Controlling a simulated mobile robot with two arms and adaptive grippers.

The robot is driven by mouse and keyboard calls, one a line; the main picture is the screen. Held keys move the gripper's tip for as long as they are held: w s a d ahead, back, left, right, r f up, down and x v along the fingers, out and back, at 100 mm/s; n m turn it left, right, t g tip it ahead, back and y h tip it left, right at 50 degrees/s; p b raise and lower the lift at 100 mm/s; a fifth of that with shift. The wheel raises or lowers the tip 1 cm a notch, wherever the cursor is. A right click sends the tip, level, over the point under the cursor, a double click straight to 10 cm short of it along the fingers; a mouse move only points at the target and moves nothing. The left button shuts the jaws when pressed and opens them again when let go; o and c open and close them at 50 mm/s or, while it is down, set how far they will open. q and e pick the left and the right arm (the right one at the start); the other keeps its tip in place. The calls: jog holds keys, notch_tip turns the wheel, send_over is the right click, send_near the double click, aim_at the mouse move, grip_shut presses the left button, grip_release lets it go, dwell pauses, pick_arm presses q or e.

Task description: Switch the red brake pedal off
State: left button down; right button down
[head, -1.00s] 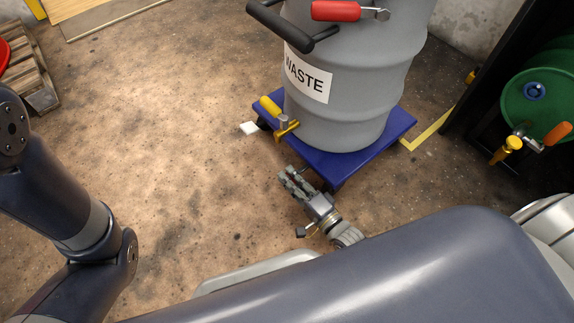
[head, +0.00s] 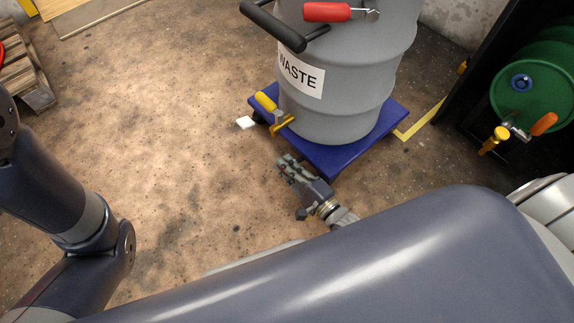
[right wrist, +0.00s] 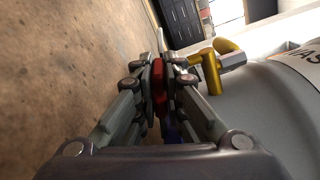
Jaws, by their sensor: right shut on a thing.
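The red brake pedal (right wrist: 158,88) shows in the right wrist view as a red piece between the two fingers of my right gripper (right wrist: 161,76). The fingers press on it from both sides. In the head view my right gripper (head: 285,167) is low over the floor at the near edge of the blue dolly (head: 333,165), and it hides the pedal. The pedal's tilt cannot be told. A grey waste drum (head: 345,90) stands on the dolly. My left gripper is out of view.
A yellow-handled tap (head: 268,103) sticks out low on the drum. A white piece (head: 245,122) lies low by the dolly's left corner. A green drum (head: 540,88) with a tap is at the right. The floor (head: 170,130) to the left is clear.

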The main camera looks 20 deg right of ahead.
jog(key=c, duration=1.7)
grip_release()
jog(key=shift+s, duration=0.1)
jog(key=shift+s+d, duration=0.15)
jog(key=shift+s, duration=0.15)
jog(key=v, duration=0.6)
jog(key=shift+s+d, duration=0.15)
jog(key=shift+s, duration=0.2)
